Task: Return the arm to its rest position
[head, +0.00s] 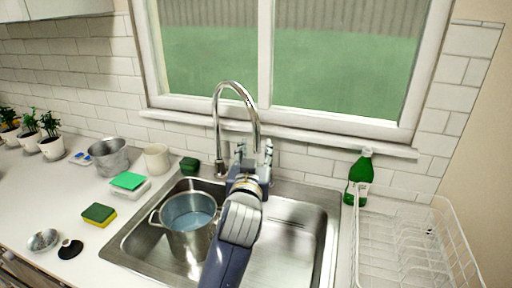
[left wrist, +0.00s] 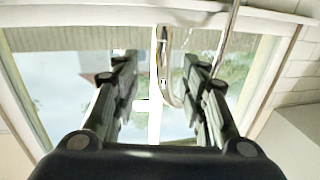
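My left arm reaches up from the bottom middle of the head view over the sink (head: 290,245). Its gripper (head: 254,152) is at the back of the sink, just right of the faucet (head: 217,130). The two fingers stand apart, and in the left wrist view the gripper (left wrist: 160,65) is open. The curved faucet spout (left wrist: 230,45) shows beyond the fingers there, partly between them; I cannot tell whether they touch it. No object is held. My right gripper is not in view.
A metal pot (head: 187,240) with water stands in the sink's left side. A green bottle (head: 359,178) and a white dish rack (head: 405,235) are to the right. A sponge (head: 99,214), a cup (head: 157,158) and a metal bucket (head: 109,157) are on the left counter. The window (head: 300,75) is behind.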

